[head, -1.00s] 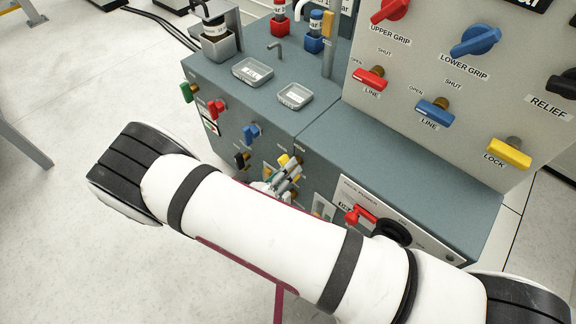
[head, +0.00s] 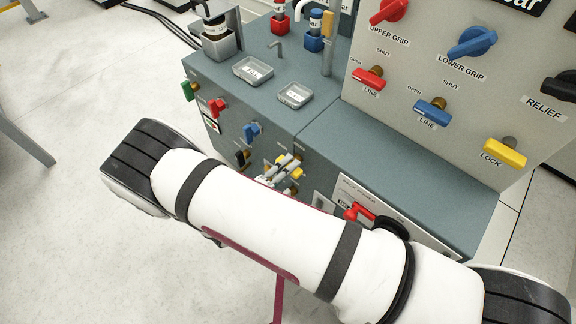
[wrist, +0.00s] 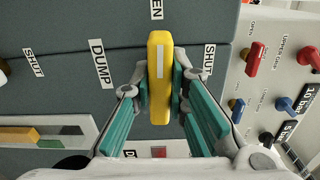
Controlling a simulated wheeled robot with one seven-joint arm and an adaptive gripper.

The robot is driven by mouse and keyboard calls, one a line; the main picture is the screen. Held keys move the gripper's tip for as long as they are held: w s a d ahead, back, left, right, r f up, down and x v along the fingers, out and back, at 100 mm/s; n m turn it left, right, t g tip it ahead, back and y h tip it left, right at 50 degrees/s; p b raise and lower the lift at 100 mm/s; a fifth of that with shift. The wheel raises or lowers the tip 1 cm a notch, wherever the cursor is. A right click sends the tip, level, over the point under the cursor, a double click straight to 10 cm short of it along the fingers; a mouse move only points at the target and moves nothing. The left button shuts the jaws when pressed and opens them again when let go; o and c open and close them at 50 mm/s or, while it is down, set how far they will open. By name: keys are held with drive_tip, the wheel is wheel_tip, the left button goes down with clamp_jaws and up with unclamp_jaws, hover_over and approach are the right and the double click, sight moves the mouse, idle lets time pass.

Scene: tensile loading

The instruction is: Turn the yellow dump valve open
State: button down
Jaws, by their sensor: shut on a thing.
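The yellow dump valve handle (wrist: 160,70) stands upright in the wrist view, between the DUMP label and a SHUT label. Its upper end is just below the OPEN label. My gripper (wrist: 160,88) is shut on it, with one teal-padded finger on each side. In the head view my gripper (head: 280,170) is at the front of the grey-blue cabinet, partly hidden by my white arm. Only bits of yellow (head: 297,172) show around the fingers there, so the handle's angle cannot be read from that view.
Green (head: 188,91), red (head: 218,107) and blue (head: 252,131) valves line the cabinet front to the left of my gripper. A red handle (head: 358,213) is close on the right. The cabinet top holds two small trays (head: 253,71). Open floor lies to the left.

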drive_tip(key=shift+a+n, duration=0.1)
drive_tip(key=shift+n, duration=0.3)
drive_tip(key=c, duration=1.6)
unclamp_jaws()
drive_tip(key=shift+o, duration=0.2)
drive_tip(key=v, duration=1.2)
